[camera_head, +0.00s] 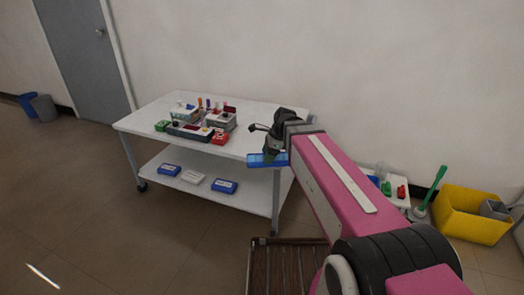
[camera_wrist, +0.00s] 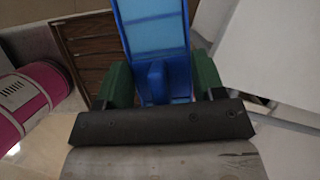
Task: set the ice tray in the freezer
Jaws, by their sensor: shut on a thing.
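My gripper (camera_head: 272,148) is shut on a blue tray (camera_head: 262,160), which I take to be the ice tray. It is held near the front right edge of the white cart, and I cannot tell its exact height. In the wrist view the blue tray (camera_wrist: 153,35) lies between the green fingers of my gripper (camera_wrist: 162,80). Its far end runs out of the top of the picture, and its near end is hidden behind the dark gripper body. I cannot make out a freezer in either view.
A white wheeled cart (camera_head: 258,112) bears several small boxes and bottles; its lower shelf (camera_head: 250,199) holds two blue boxes and a white one. A slatted brown object (camera_head: 285,270) stands on the floor below my arm. A yellow bin (camera_head: 470,222) is at right.

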